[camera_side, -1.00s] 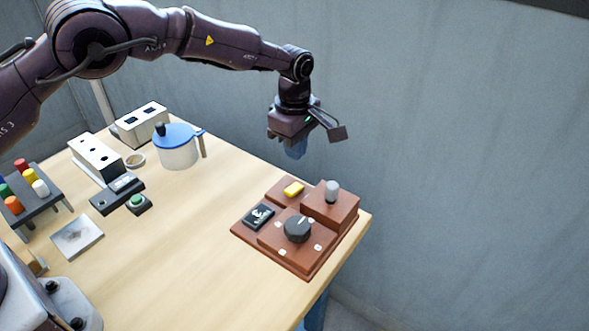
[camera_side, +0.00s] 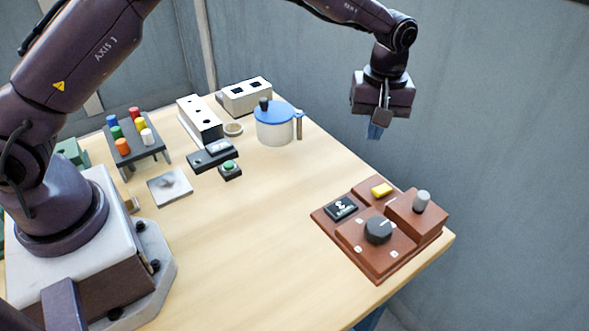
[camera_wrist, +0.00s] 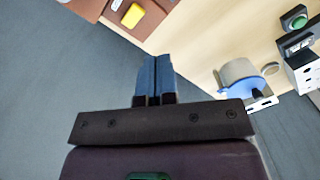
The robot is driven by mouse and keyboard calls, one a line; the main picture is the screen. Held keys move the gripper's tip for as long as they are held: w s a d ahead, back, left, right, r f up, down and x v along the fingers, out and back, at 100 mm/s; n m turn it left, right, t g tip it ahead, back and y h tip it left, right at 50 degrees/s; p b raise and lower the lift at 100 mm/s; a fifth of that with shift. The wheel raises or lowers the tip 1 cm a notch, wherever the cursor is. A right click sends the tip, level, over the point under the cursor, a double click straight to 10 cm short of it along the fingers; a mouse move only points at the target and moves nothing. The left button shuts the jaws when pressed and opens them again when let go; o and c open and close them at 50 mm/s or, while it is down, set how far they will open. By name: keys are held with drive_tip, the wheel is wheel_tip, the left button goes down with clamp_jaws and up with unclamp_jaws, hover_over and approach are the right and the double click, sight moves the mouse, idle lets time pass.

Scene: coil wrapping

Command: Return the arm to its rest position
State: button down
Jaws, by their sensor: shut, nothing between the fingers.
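My gripper (camera_side: 375,131) hangs in the air past the far right edge of the table, its blue fingers pointing down, above and behind the reddish-brown control board. In the wrist view the two blue fingers (camera_wrist: 154,78) lie side by side, shut with nothing between them. The control board (camera_side: 350,236) sits at the table's right corner. It carries a yellow button (camera_side: 381,190), a dark round knob (camera_side: 378,229), a grey upright knob (camera_side: 422,201) and a black switch (camera_side: 341,208).
A white pot with a blue lid (camera_side: 275,122) stands at the back, beside white boxes (camera_side: 246,96). A rack of coloured pegs (camera_side: 134,142), a green button (camera_side: 229,169) and a metal plate (camera_side: 170,187) are further left. The table's middle is clear.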

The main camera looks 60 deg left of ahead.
drive_tip(key=s+a+r+m+t, duration=0.2)
drive_tip(key=s+r, duration=0.3)
drive_tip(key=s, duration=0.5)
drive_tip(key=s+a+r+m+t, duration=0.2)
drive_tip(key=s+a+r+m, duration=0.3)
drive_tip(key=s, duration=0.5)
drive_tip(key=s+a+r+m+t, duration=0.2)
drive_tip(key=s+a+r+m, duration=0.1)
drive_tip(key=s+r, duration=0.4)
drive_tip(key=s+a, duration=0.1)
drive_tip(key=s, duration=0.1)
drive_tip(key=shift+s+a+r, duration=0.25)
drive_tip(key=shift+s, duration=0.15)
drive_tip(key=c, duration=1.8)
unclamp_jaws()
drive_tip(key=shift+c, duration=0.2)
